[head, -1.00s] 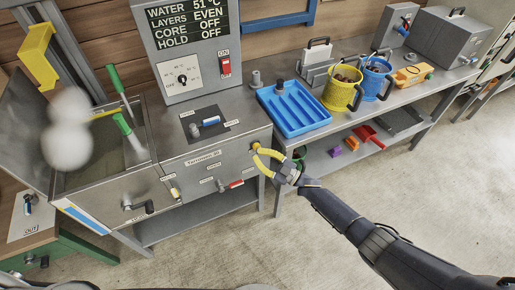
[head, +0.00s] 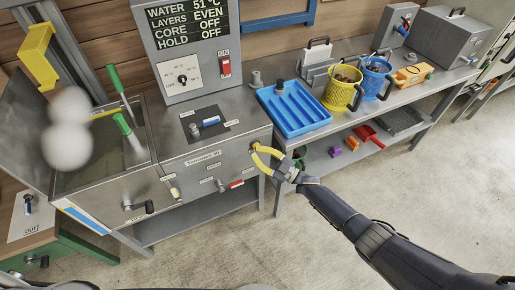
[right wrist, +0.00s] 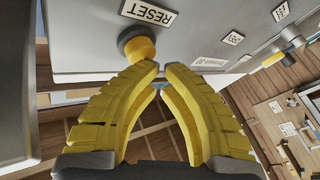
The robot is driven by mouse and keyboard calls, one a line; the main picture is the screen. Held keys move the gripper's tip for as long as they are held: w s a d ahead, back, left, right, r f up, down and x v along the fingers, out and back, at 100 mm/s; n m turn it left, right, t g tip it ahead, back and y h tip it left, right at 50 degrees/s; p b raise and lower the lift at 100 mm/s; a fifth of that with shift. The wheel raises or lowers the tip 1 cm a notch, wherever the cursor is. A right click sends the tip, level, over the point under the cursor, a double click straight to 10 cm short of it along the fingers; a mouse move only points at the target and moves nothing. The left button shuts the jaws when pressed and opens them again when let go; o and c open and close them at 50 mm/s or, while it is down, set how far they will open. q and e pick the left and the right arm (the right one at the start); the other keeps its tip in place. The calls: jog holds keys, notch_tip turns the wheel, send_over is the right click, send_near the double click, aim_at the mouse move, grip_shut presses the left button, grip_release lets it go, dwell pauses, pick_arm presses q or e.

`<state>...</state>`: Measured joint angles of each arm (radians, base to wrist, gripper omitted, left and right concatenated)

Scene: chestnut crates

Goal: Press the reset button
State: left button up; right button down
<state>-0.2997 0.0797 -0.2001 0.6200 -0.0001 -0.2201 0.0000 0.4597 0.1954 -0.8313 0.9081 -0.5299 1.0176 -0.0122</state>
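The reset button, a yellow cap in a dark round collar (right wrist: 139,48), sits on the grey machine panel beside the RESET label (right wrist: 149,13) in the right wrist view. My right gripper (right wrist: 161,67) has yellow ribbed fingers bowed with their tips nearly together and nothing between them. The tips are at the button's edge; I cannot tell whether they touch it. In the head view the right gripper (head: 257,149) is at the right end of the machine's front (head: 213,172), and the button is hidden behind its fingers. My left gripper is not in view.
A red-handled valve (head: 234,184) is on the machine front, left of the right gripper. The bench at right holds a blue tray (head: 283,121), a yellow mug (head: 341,97) and a blue mug (head: 372,88). Open floor lies in front.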

jog(key=shift+w+a, duration=0.15)
jog(key=shift+w, duration=0.15)
dwell(0.4)
jog(key=shift+s, duration=0.1)
jog(key=shift+s+d, duration=0.4)
jog(key=shift+s, duration=0.25)
jog(key=shift+s, duration=0.1)
jog(key=shift+s+d, duration=0.45)
jog(key=shift+s, duration=0.4)
jog(key=shift+s+d, duration=0.5)
jog(key=shift+s, duration=0.35)
jog(key=shift+s+d, duration=0.45)
jog(key=shift+s, duration=0.4)
